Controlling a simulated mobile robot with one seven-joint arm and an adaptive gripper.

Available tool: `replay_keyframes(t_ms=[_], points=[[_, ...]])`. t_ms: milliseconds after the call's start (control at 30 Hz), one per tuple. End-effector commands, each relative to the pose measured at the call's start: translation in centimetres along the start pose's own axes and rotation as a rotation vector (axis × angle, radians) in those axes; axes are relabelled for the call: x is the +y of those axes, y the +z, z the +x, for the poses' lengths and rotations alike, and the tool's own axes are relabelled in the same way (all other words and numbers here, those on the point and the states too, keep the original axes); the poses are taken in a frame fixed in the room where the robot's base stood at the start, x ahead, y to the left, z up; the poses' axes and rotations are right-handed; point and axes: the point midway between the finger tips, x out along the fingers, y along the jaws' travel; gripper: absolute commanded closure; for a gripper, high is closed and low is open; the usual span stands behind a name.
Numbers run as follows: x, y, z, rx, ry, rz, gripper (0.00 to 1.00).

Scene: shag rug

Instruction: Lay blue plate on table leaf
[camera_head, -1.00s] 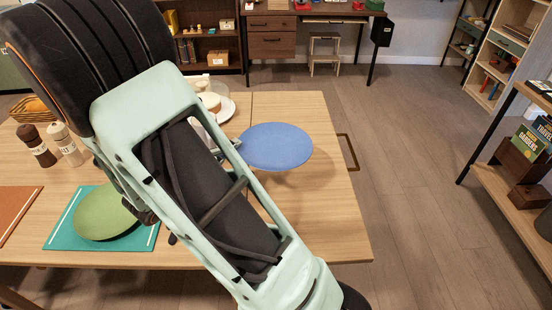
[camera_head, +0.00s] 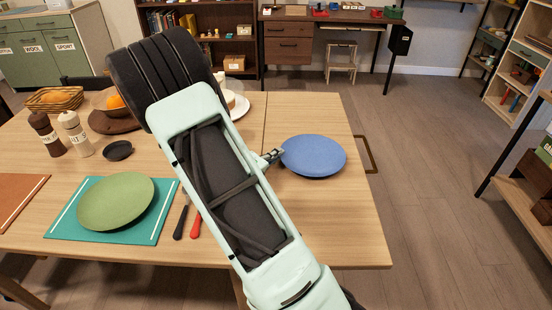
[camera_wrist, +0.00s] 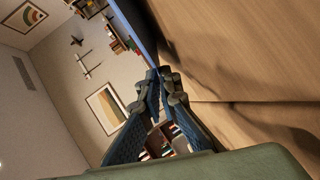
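The blue plate (camera_head: 313,156) is over the table leaf (camera_head: 335,225), the part of the wooden table right of the seam. It lies about level, close above the wood; I cannot tell whether it touches. My gripper (camera_head: 274,156) is at the plate's left rim in the head view, partly hidden behind my arm. In the wrist view, my gripper (camera_wrist: 161,84) has its fingertips closed on the rim of the blue plate (camera_wrist: 138,28), which shows nearly edge-on. Shadows fall on the leaf (camera_wrist: 240,50) beside it.
A green plate (camera_head: 115,202) lies on a teal placemat (camera_head: 160,222) at the left. Two mills (camera_head: 75,135), a basket (camera_head: 55,99) and a cake plate (camera_head: 240,106) stand farther back. Red and black utensil handles (camera_head: 195,225) lie near my arm. The leaf's front is clear.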

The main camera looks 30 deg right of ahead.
Motion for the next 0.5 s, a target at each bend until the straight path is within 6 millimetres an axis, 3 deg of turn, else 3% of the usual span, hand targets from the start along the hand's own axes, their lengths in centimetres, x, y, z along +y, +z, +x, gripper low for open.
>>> replay_keyframes(t_ms=[333,400,500], points=[[-0.29,0.07,0.14,0.001,0.004,0.001,1.00],[-0.31,0.07,0.10,0.001,0.001,0.002,0.90],[-0.31,0.07,0.10,0.000,0.002,0.002,0.88]])
